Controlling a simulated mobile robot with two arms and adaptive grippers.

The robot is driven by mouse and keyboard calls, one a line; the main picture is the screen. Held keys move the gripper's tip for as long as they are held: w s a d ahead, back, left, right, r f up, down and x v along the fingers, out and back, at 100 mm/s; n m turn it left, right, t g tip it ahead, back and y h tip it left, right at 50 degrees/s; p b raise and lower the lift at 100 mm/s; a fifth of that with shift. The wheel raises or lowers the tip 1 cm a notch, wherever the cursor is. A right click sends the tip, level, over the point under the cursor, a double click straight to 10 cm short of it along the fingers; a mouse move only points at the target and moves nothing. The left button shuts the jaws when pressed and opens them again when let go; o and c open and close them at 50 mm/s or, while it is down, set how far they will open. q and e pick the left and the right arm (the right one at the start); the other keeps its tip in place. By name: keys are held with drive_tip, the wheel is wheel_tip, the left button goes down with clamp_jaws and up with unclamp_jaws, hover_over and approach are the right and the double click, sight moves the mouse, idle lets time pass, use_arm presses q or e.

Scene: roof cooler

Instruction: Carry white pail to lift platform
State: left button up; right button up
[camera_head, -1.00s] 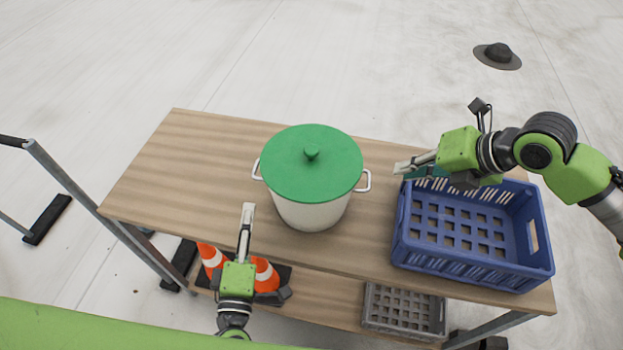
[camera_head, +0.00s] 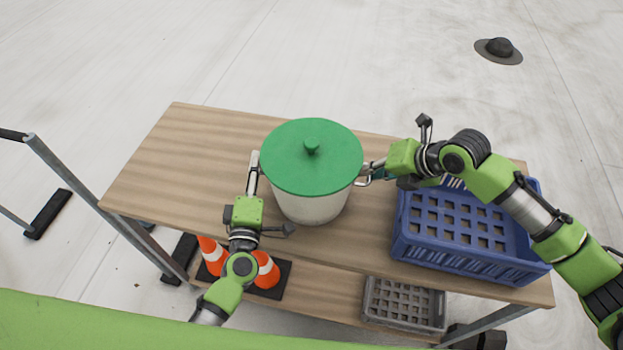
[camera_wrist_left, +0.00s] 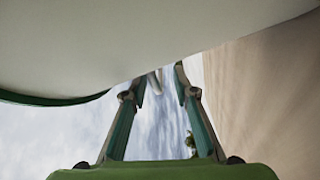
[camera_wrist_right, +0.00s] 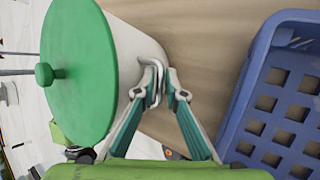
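The white pail (camera_head: 311,208) with a green lid (camera_head: 318,165) stands upright on the wooden table. A metal handle loop sticks out on each side. My left gripper (camera_head: 253,165) is at the pail's left side, by the left handle, which it mostly hides. In the left wrist view, its fingers (camera_wrist_left: 160,75) stand apart with a bit of handle visible between them. My right gripper (camera_head: 368,173) is at the right handle. In the right wrist view, the handle (camera_wrist_right: 156,92) lies between its fingertips; whether they press on it is unclear. No lift platform is recognisable.
A blue crate (camera_head: 400,240) stands on the table's right, under my right arm. The wooden table (camera_head: 170,175) is clear left of the pail. Orange-white cones (camera_head: 266,272) and a grey crate (camera_head: 404,305) are below. A metal frame (camera_head: 75,185) stands left; a dark roof cap (camera_head: 498,48) lies behind.

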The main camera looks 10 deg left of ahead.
use_arm(q)
drive_tip(key=shift+w, duration=0.55)
use_arm(e)
drive_tip(key=shift+w+a+f, duration=0.15)
drive_tip(key=shift+a+f, duration=0.15)
drive_tip(key=shift+f, duration=0.1)
use_arm(q)
drive_tip(key=c, duration=0.4)
use_arm(e)
clamp_jaws()
use_arm(q)
clamp_jaws()
drive_tip(key=shift+s, duration=0.1)
drive_tip(key=shift+r, duration=0.1)
use_arm(e)
drive_tip(key=shift+r, duration=0.15)
